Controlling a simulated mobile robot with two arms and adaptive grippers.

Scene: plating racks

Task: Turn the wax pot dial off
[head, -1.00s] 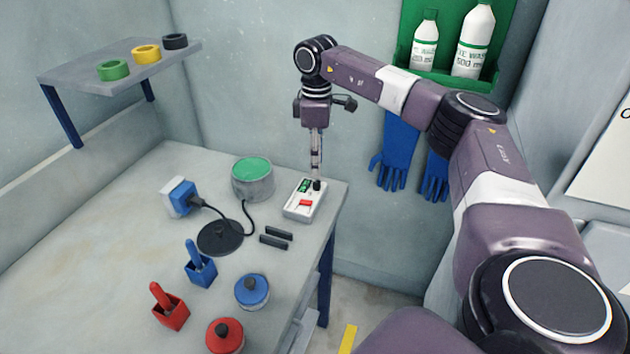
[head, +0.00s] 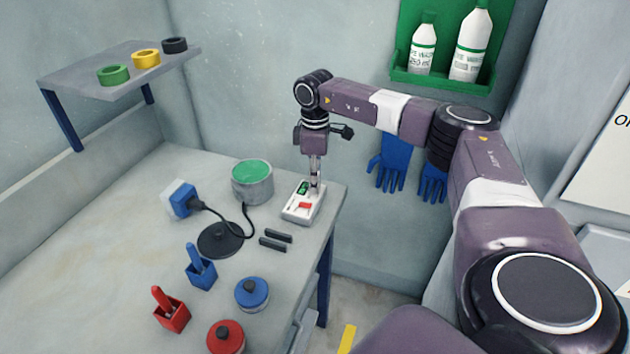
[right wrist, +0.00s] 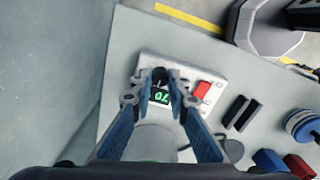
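The control box (head: 296,211) is a small white box near the table's right edge, with a green-lit display and a red switch. In the right wrist view the box (right wrist: 180,66) shows its black dial (right wrist: 160,75) beside the green digits (right wrist: 159,96) and the red switch (right wrist: 202,90). The wax pot (head: 252,184), a grey can with green contents or top, stands just left of the box. My right gripper (head: 315,183) points down over the box. In the wrist view its fingertips (right wrist: 160,78) are apart, one on each side of the dial; contact is not clear. My left gripper is out of view.
On the table (head: 100,235) are a blue-white plug unit (head: 181,198), a black disc (head: 220,240) with a cord, two black bars (head: 276,240), blue and red holders (head: 171,314), and blue and red jars (head: 252,293). A shelf (head: 120,75) holds three rings. Bottles and gloves hang on the wall.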

